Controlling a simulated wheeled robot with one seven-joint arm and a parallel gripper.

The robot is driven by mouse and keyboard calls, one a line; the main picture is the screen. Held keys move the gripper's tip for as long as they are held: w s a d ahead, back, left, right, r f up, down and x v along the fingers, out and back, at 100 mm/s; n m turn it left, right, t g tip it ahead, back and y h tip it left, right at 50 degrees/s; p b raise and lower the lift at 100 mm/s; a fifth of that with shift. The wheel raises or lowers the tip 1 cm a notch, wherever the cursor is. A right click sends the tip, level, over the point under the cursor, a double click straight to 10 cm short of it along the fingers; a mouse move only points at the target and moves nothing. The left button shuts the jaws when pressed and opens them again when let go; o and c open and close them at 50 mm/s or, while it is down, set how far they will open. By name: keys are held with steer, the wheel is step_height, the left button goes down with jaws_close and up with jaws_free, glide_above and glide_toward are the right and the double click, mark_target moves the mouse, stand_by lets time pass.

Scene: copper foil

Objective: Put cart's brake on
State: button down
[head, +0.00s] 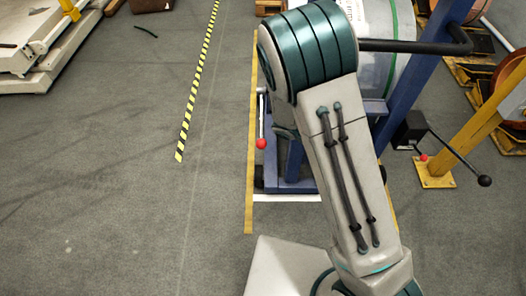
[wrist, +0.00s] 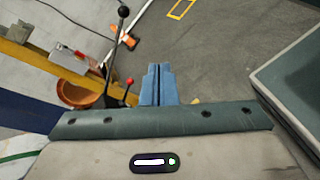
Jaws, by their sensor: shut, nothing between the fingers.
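The cart (head: 291,165) is a blue frame, partly hidden behind my arm in the head view. It carries a large grey roll (head: 392,45) and has a black push bar (head: 415,46). A lever with a red knob (head: 261,143) hangs at its left side. At the right a black box (head: 409,130) has a long lever with a black knob (head: 485,180) and a short one with a red knob (head: 423,157). Similar black (wrist: 123,12) and red (wrist: 130,80) knobs show in the wrist view, left of my gripper (wrist: 158,70). My blue fingers are shut and empty, apart from both knobs.
A yellow post (head: 470,125) stands on the floor at the right, near copper-coloured coils on pallets. A yellow-black floor strip (head: 198,80) and a plain yellow line (head: 250,185) run along the left. The floor (head: 110,170) left of the cart is mostly clear.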

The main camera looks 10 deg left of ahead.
mark_target(263, 147)
steer(key=w+a+f+n+t+h+b, duration=0.4)
steer(key=w+a+f+n+t+b, duration=0.2)
steer(key=a+f+n+t, duration=0.7)
steer(key=s+a+f+n+t+y+b, duration=0.1)
steer(key=a+f+n+t+y, duration=0.4)
steer(key=y, duration=0.6)
steer(key=s+a+f+n+t+y+b, duration=0.1)
steer(key=a+f+n+t+y+b, duration=0.2)
steer(key=a+f+n+t+y, duration=0.2)
steer(key=a+n+t+y, duration=0.3)
steer(key=n+t+y, duration=0.1)
steer(key=n+y, duration=0.2)
steer(key=shift+a+n+t, duration=0.2)
steer(key=shift+n+t, duration=0.1)
steer(key=shift+t, duration=0.1)
steer(key=w+r, duration=0.1)
steer(key=r, duration=0.1)
steer(key=w+r+b, duration=0.1)
steer(key=r, duration=0.2)
steer(key=w+a+r, duration=0.1)
steer(key=w+r, duration=0.1)
steer(key=r, duration=0.1)
steer(key=shift+w+r, duration=0.1)
steer(key=shift+s+r, duration=0.25)
steer(key=shift+s, duration=0.2)
